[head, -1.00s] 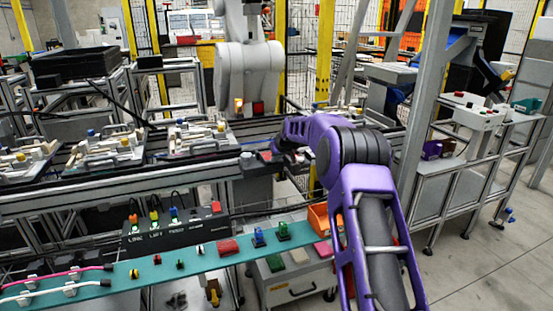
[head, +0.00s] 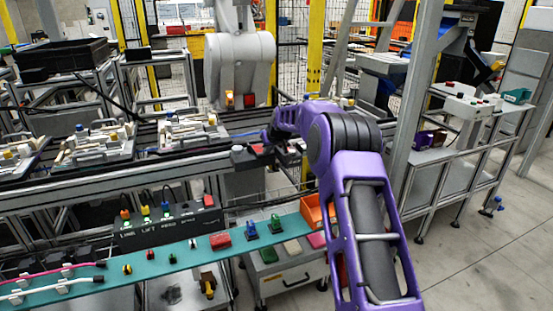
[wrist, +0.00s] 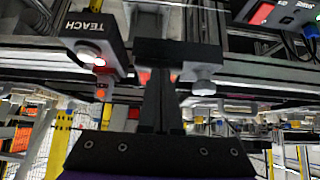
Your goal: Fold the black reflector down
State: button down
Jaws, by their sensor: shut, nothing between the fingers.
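My gripper (wrist: 160,72) is shut and empty in the wrist view, its two dark fingers pressed together. A black block (wrist: 190,52) lies at or just beyond the fingertips. It may be the black reflector, but I cannot tell for sure, nor whether the fingers touch it. A pale round knob (wrist: 203,84) is beside the block. In the head view my gripper reaches the front edge of the conveyor, by a dark fixture with a red top (head: 258,149); its fingertips blend into that dark fixture. The reflector's tilt cannot be made out.
A black TEACH box (wrist: 95,32) with a white button is close left of the fingers. A box with a red button (wrist: 262,12) is at upper right. Pallet fixtures (head: 193,128) stand on the conveyor. A teal shelf (head: 120,283) with buttons runs in front.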

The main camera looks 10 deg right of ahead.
jog(key=s+d+b, duration=0.1)
jog(key=s, duration=0.8)
jog(key=shift+d+f, duration=0.2)
jog(key=shift+d, duration=0.15)
